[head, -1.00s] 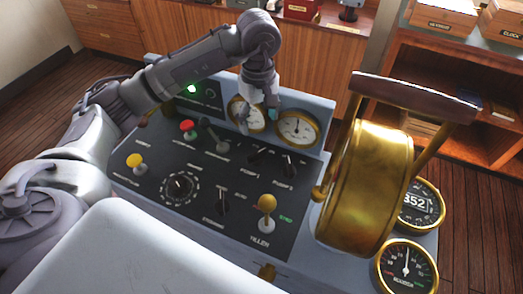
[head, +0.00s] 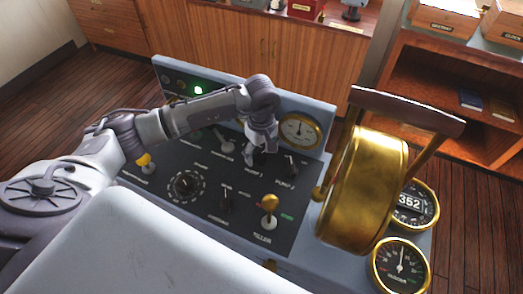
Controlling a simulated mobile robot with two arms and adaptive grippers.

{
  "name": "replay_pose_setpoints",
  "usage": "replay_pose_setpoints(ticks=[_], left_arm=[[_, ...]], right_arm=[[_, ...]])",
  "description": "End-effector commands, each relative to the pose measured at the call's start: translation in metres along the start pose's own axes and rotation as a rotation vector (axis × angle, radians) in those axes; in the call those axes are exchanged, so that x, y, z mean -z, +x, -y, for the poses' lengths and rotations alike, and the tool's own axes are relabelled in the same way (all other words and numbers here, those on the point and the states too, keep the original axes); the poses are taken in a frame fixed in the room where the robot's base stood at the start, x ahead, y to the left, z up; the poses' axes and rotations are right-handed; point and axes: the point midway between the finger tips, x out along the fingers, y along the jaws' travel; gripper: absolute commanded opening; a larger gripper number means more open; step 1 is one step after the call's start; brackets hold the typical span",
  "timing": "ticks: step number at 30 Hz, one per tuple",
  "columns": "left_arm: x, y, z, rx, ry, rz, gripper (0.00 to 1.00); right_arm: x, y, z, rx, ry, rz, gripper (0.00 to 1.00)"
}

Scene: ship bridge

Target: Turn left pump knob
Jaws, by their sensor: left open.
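The left pump knob (head: 260,158), a small black knob above the PUMP 1 label, sits on the black console panel (head: 250,205). It is partly hidden by my left gripper (head: 262,152). That gripper is open and points down, with its fingers around or just above the knob; I cannot tell if they touch it. The right pump knob (head: 291,164), black with a pale mark, is just to the right, above the PUMP 2 label. My right gripper is not in view.
A large brass telegraph (head: 362,195) with a wooden handle stands to the right. A yellow-topped tiller lever (head: 269,205), a toggle lever (head: 225,146) and a round dial knob (head: 185,184) are nearby. A brass gauge (head: 300,130) is on the raised back panel.

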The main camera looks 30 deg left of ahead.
Motion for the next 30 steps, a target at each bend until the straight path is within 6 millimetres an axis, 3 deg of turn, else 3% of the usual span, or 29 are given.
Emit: replay_pose_setpoints(ticks=[1, 9, 20, 30], left_arm=[[0.0, 0.0, 0.0, 0.0, 0.0, 0.0, 0.75], [0.0, -0.001, 0.0, 0.0, 0.0, 0.0, 0.3], [0.0, 0.001, -0.001, -0.001, -0.058, 0.0, 0.3], [0.001, 0.003, -0.002, -0.004, -0.308, -0.001, 0.3]], right_arm=[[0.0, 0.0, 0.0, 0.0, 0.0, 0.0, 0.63], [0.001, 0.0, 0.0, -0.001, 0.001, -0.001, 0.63], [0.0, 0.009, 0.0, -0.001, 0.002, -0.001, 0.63], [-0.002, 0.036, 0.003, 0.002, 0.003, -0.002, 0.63]])
